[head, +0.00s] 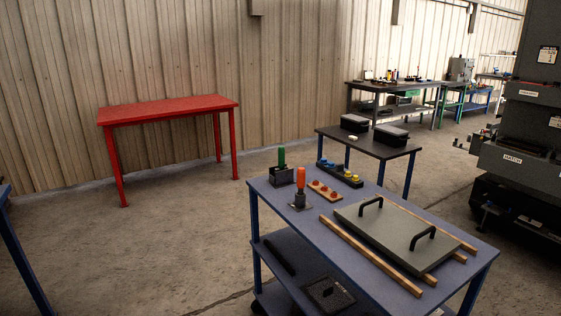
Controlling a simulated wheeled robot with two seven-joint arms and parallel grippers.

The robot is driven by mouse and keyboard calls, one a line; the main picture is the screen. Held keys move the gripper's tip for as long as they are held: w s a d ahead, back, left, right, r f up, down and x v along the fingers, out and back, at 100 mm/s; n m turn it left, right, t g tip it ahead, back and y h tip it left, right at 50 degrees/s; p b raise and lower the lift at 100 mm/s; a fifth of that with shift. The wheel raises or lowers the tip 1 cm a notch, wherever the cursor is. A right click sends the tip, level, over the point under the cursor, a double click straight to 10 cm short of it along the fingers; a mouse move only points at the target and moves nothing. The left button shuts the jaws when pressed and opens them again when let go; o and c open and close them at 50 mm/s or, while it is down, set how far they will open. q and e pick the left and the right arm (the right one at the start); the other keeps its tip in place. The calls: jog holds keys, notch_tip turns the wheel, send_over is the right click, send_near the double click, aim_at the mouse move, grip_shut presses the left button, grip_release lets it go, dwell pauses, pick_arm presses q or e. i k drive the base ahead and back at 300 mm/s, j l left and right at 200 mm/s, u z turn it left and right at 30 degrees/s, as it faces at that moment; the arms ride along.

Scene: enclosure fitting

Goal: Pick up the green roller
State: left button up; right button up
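A green upright cylinder (281,156), which looks like the green roller, stands in a dark holder (281,176) at the far left corner of the blue-topped table (345,256). Its lower part is hidden by the holder. An orange-handled item (300,179) stands upright on a small base just in front and to the right of it. Neither of my grippers is in the head view.
A grey panel with two black handles (392,238) rests on wooden strips (372,256). A small board with red knobs (325,190) and a dark rack with blue and yellow pieces (339,175) stand nearby. A red table (168,110) is at back left; the floor between is clear.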

aim_at(282, 149)
jog(key=i+j, duration=0.2)
jog(key=j, duration=0.15)
jog(key=i+j+z, duration=0.1)
jog(key=j, duration=0.25)
jog(key=i+j, duration=0.3)
jog(key=i+j+z, duration=0.1)
jog(key=j, duration=0.3)
jog(key=i+j, duration=0.25)
jog(key=i+j+z, duration=0.1)
jog(key=j, duration=0.35)
jog(key=i+j, duration=0.25)
jog(key=j, duration=0.15)
jog(key=i+j+z, duration=0.1)
jog(key=j, duration=0.3)
jog(key=i, duration=0.1)
